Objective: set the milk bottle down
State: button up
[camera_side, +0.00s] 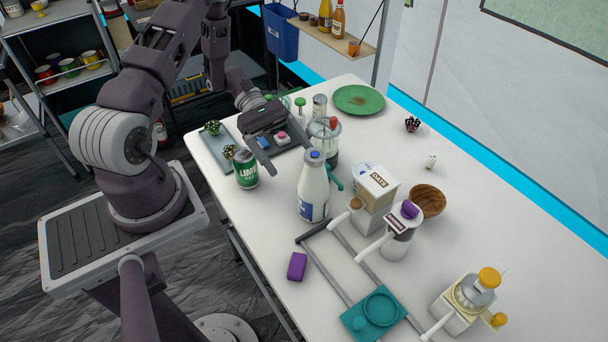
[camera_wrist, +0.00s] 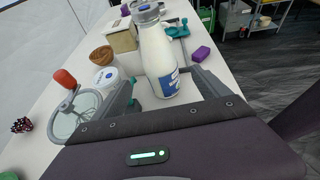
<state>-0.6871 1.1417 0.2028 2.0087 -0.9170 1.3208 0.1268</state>
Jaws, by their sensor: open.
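The milk bottle (camera_side: 313,190) is white with a blue cap and blue label. It stands upright on the white table (camera_side: 245,285). It also shows in the wrist view (camera_wrist: 158,58), ahead of my gripper and framed by the two fingers. My gripper (camera_side: 288,152) is open, low over the table behind and left of the bottle in the side view. In the wrist view my gripper (camera_wrist: 162,76) has a finger on each side of the bottle's lower part, with gaps. I cannot tell how far the tips reach along it. Nothing is held.
A green LIME can (camera_side: 246,170) stands left of the bottle. A wooden bowl (camera_side: 427,201) and a purple block (camera_side: 297,266) lie farther off. The front table strip is mostly clear.

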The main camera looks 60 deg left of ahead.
jog(key=s+d+r+m+g+y, duration=0.25)
jog(key=r+m, duration=0.25)
jog(key=r, duration=0.4)
jog(key=s+d+r+m+g+y, duration=0.1)
jog(key=d+r+m+y, duration=0.25)
jog(key=r, duration=0.45)
jog(key=s+d+r+m+t+y, duration=0.3)
jog(key=s+r+m+t+y, duration=0.4)
jog(key=s+m, duration=0.3)
jog(key=shift+s+r+t, duration=0.45)
jog(key=shift+s+r, duration=0.15)
jog(key=shift+r, duration=0.3)
